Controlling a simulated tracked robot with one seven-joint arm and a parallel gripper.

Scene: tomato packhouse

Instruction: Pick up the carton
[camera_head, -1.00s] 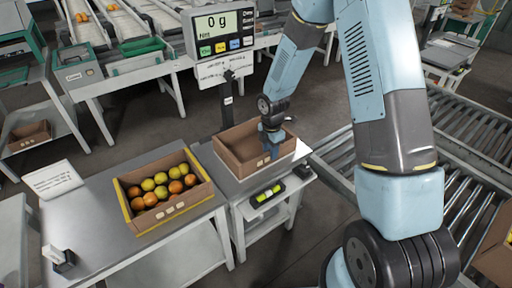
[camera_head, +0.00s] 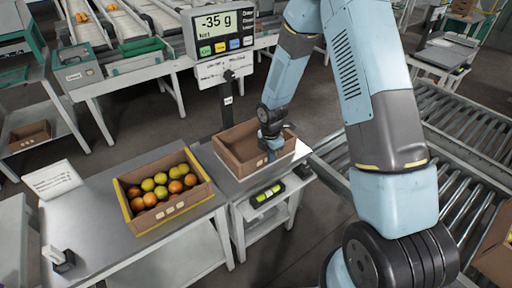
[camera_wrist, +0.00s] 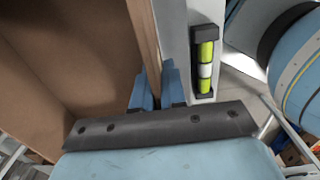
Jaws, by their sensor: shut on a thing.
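The empty brown carton (camera_head: 238,168) sits on the weighing stand in the head view. My gripper (camera_head: 270,148) reaches down to its right side. In the wrist view my gripper (camera_wrist: 156,90) has one blue finger inside and one outside the carton wall, shut on it. The carton's bare inside (camera_wrist: 70,60) fills the left of that view. The scale display (camera_head: 219,25) reads -35 g. Whether the carton's underside touches the stand is hidden.
A yellow-edged carton of tomatoes (camera_head: 180,207) stands on the table (camera_head: 100,225) to the left. Roller conveyors (camera_head: 470,140) run on the right.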

